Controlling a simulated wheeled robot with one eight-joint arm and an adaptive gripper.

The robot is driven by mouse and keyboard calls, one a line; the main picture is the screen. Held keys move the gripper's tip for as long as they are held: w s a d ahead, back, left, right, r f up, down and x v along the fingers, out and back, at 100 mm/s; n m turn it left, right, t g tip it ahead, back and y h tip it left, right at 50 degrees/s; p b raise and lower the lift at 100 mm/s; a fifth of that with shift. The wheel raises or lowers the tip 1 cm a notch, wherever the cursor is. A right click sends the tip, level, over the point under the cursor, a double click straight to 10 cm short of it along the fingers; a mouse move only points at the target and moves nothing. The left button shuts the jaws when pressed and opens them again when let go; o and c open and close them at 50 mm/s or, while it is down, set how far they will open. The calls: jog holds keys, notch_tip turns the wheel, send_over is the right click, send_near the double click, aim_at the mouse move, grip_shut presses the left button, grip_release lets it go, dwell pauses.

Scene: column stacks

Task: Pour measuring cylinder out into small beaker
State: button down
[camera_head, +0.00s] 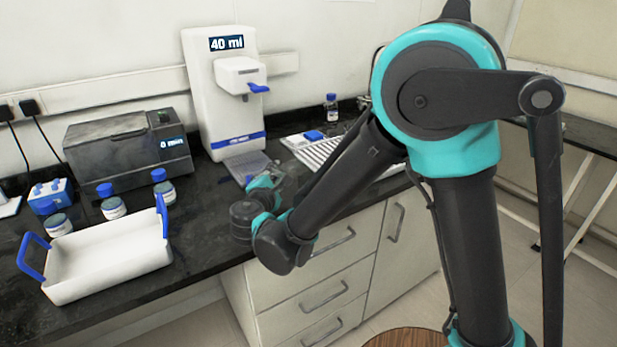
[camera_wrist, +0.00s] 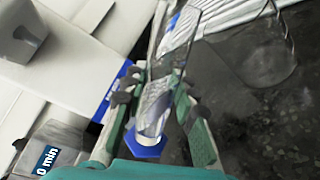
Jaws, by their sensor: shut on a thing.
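The measuring cylinder (camera_wrist: 154,104) is a clear glass tube with a blue hexagonal base. It lies between the fingers of my gripper (camera_wrist: 156,88), which is shut on it, in the wrist view. I cannot tell how much liquid it holds. A clear glass beaker (camera_wrist: 268,58) stands on the dark bench to the right of my gripper in the wrist view, apart from the cylinder. In the head view my gripper (camera_head: 266,183) is over the bench front, beside the dispenser's tray; my arm hides most of the glassware there.
A white dispenser (camera_head: 222,105) reading "40 ml" stands behind my gripper. A grey box (camera_head: 125,150) reading "0 min" and several blue-capped jars are to the left. A white basket (camera_head: 110,262) with blue handles sits front left. A striped white rack (camera_head: 325,153) lies behind my forearm.

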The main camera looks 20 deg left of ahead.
jog(key=shift+r+m, duration=0.5)
jog(key=shift+m, duration=0.2)
jog(key=shift+d+r+m, duration=0.1)
jog(key=shift+r+m, duration=0.25)
jog(key=shift+m, duration=0.15)
jog(key=shift+d+r+m+y, duration=0.2)
jog(key=shift+r+m+y, duration=0.05)
jog(key=shift+m+y, duration=0.05)
jog(key=shift+w+d+r+m, duration=0.1)
jog(key=shift+r+m, duration=0.5)
jog(key=shift+m, duration=0.2)
dwell(0.5)
jog(key=shift+a+r, duration=0.15)
jog(key=shift+a, duration=0.15)
jog(key=shift+r+m+y, duration=0.3)
jog(key=shift+r+m, duration=0.15)
jog(key=shift+m, duration=0.35)
dwell(0.5)
